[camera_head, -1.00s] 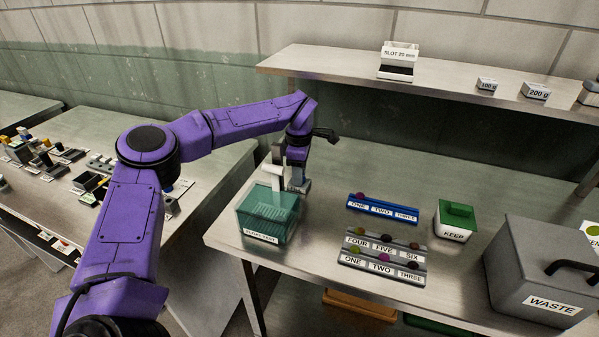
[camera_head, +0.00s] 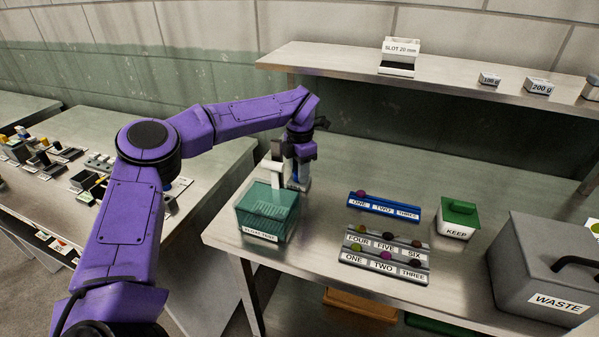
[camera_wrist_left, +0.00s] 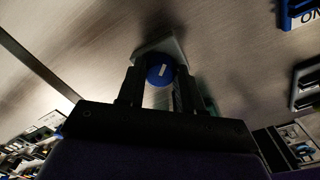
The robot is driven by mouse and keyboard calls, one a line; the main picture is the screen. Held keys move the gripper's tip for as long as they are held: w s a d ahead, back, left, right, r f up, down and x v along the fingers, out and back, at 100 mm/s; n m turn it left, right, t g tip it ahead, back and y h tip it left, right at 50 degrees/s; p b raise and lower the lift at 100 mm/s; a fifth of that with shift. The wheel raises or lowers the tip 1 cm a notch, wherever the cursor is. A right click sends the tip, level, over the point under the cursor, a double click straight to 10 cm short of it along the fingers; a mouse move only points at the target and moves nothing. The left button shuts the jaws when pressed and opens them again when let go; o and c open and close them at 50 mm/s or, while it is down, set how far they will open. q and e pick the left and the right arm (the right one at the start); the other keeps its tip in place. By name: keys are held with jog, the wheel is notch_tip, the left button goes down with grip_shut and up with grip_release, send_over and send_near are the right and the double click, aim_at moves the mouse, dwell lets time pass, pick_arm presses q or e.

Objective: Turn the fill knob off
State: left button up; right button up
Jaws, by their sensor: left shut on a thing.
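The fill knob (camera_wrist_left: 158,75) is a round blue knob with a white pointer line, on a grey plate (camera_wrist_left: 172,46) in the left wrist view. The pointer line stands nearly upright in that picture. My left gripper (camera_head: 298,182) reaches down at the right of the teal tank (camera_head: 267,213) in the head view. Its two fingers lie on either side of the knob and are shut on it. In the head view the hand hides the knob. A white spout (camera_head: 278,160) rises beside the gripper, over the tank. My right gripper is not in view.
A blue rack (camera_head: 384,209) and grey racks (camera_head: 385,265) holding coloured balls stand right of the tank. A shelf (camera_head: 440,83) overhangs the back.

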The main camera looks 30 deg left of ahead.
pick_arm(q)
jog(key=n+b, duration=0.2)
jog(key=n, duration=0.3)
jog(key=shift+n, duration=0.3)
jog(key=shift+n+b, duration=1)
jog(key=shift+n, duration=1.1)
jog(key=shift+r, duration=0.1)
jog(key=o, duration=1)
jog(key=shift+o, duration=0.2)
notch_tip(320, 180, up, 10)
jog(key=shift+r, duration=0.25)
jog(key=shift+d+f, duration=0.1)
jog(key=shift+d, duration=0.05)
